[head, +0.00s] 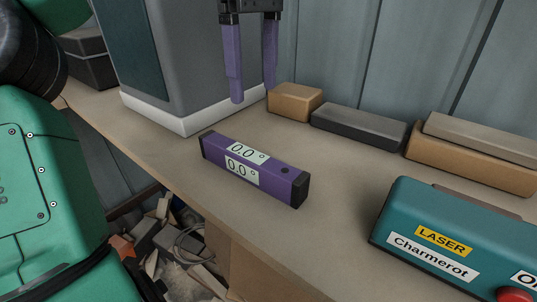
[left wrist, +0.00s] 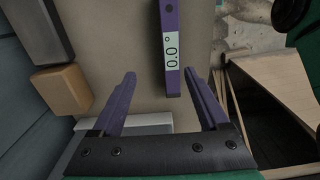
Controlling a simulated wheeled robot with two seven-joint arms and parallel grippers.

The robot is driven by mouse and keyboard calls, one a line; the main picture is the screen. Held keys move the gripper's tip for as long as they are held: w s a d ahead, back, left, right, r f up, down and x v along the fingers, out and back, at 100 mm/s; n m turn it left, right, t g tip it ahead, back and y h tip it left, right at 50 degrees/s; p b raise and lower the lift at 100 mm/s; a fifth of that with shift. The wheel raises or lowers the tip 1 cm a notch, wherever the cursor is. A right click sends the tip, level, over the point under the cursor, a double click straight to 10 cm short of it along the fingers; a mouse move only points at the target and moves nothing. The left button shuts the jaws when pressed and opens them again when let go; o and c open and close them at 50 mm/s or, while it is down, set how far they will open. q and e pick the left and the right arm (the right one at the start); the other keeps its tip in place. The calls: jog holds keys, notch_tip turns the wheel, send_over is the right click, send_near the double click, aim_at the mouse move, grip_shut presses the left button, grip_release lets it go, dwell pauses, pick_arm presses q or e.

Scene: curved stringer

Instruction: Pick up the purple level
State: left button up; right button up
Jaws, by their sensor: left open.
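The purple level (head: 251,168) lies on the bench top near its front edge, with black end caps and white labels reading 0.0°. In the left wrist view the level (left wrist: 170,50) shows ahead of the fingers, its near end close to the right finger in the picture. My left gripper (head: 254,92) is open and empty, its two purple fingers above and behind the level. The fingers also show wide apart in the left wrist view (left wrist: 160,86). No contact with the level is visible. My right gripper is not in view.
A grey machine housing (head: 185,60) stands at the back left. An orange-brown block (head: 294,101), a dark grey block (head: 358,129) and a stacked pair line the back wall. A teal laser box (head: 450,240) stands at the right. Bench top (head: 345,185) right of the level is clear.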

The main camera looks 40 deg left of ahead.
aim_at(248, 153)
pick_arm(q)
jog(key=f, duration=0.1)
jog(key=s+f+b, duration=0.1)
jog(key=f, duration=0.1)
jog(key=shift+s+f, duration=0.15)
jog(key=shift+s, duration=0.15)
jog(key=s+f, duration=0.2)
jog(key=shift+s+f, duration=0.1)
jog(key=shift+f, duration=0.25)
jog(key=shift+w+f, duration=0.3)
jog(key=shift+f, duration=0.25)
jog(key=shift+w+f, duration=0.3)
jog(key=shift+f, duration=0.25)
jog(key=f, duration=0.4)
jog(key=shift+w+f+p, duration=0.15)
jog(key=shift+w+p, duration=0.1)
jog(key=shift+p, duration=0.05)
jog(key=shift+s+a+f, duration=0.1)
jog(key=shift+s, duration=0.2)
jog(key=shift+c, duration=1.2)
grip_shut()
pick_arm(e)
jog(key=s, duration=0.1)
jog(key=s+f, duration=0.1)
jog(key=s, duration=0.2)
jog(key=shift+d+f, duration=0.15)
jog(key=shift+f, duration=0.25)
